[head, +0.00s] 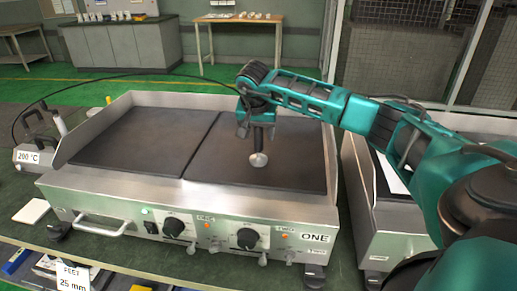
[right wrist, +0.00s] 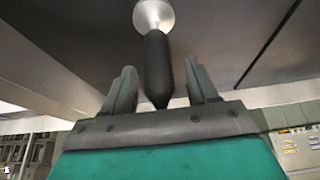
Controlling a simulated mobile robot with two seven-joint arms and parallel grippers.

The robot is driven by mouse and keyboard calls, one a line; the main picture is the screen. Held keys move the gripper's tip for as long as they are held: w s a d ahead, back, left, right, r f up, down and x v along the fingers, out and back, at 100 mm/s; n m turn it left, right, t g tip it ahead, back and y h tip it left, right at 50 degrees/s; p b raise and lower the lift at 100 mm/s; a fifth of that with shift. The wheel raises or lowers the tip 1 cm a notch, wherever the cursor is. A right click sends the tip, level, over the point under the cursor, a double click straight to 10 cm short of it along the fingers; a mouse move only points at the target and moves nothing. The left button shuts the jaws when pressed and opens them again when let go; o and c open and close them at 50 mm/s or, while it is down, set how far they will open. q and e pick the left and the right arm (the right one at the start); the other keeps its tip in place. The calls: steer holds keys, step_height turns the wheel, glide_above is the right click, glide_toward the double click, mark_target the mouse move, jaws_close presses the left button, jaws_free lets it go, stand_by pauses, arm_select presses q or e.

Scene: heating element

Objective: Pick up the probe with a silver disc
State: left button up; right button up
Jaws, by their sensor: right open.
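The probe with a silver disc shows in the head view as a black handle ending in a round silver disc (head: 259,160), over the right griddle plate. In the right wrist view its black handle (right wrist: 158,70) lies between my right gripper's fingers, with the disc (right wrist: 153,14) beyond the fingertips. My right gripper (head: 257,124) is open around the handle, and the right wrist view (right wrist: 160,78) shows gaps on both sides. Whether the disc touches the plate is unclear. My left gripper is out of view.
The steel griddle (head: 110,188) has two dark plates, raised side walls and front knobs. A box marked 200 °C (head: 33,158) stands at its left. A thin black cable (head: 130,74) arcs above the back edge. Another griddle (head: 385,235) stands at the right, partly behind my arm.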

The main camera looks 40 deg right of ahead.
jaws_close()
stand_by(0.4)
